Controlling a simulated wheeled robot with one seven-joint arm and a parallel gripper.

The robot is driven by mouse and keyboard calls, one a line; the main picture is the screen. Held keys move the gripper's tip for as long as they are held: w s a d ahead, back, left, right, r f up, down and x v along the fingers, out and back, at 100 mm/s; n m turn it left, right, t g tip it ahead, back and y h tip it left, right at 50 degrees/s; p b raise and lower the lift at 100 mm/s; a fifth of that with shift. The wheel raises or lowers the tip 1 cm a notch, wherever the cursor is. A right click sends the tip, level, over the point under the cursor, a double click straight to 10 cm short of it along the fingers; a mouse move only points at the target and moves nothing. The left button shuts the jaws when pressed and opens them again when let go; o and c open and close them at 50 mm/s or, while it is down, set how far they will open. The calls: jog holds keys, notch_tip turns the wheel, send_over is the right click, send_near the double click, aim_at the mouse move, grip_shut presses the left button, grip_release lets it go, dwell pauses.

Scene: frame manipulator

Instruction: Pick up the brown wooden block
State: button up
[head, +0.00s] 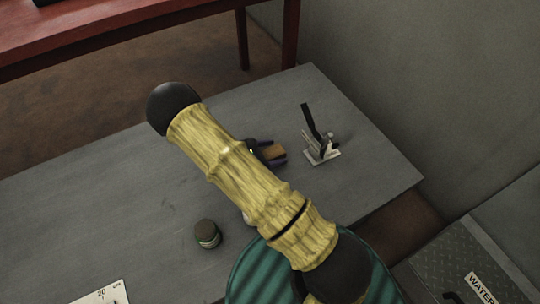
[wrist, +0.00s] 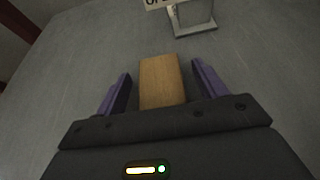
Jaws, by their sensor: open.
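The brown wooden block (wrist: 161,80) lies on the grey table between the two purple fingers of my gripper (wrist: 161,88) in the wrist view. The fingers are open, with a gap on each side of the block. The block's near end is hidden behind the gripper body. In the head view the block (head: 274,152) shows as a small brown patch between the fingers of my gripper (head: 275,155), and my yellow-sleeved arm covers part of the gripper.
A toggle clamp with a black handle (head: 320,138) stands on the grey table (head: 150,190), right of my gripper. A dark green jar (head: 207,234) stands nearer the front. A white card (head: 103,294) lies at the lower left. A red table (head: 140,35) is behind.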

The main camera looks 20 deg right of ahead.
aim_at(272, 152)
jog(key=c, duration=1.1)
notch_tip(272, 152, up, 10)
jog(key=p, duration=0.3)
jog(key=shift+p, duration=0.35)
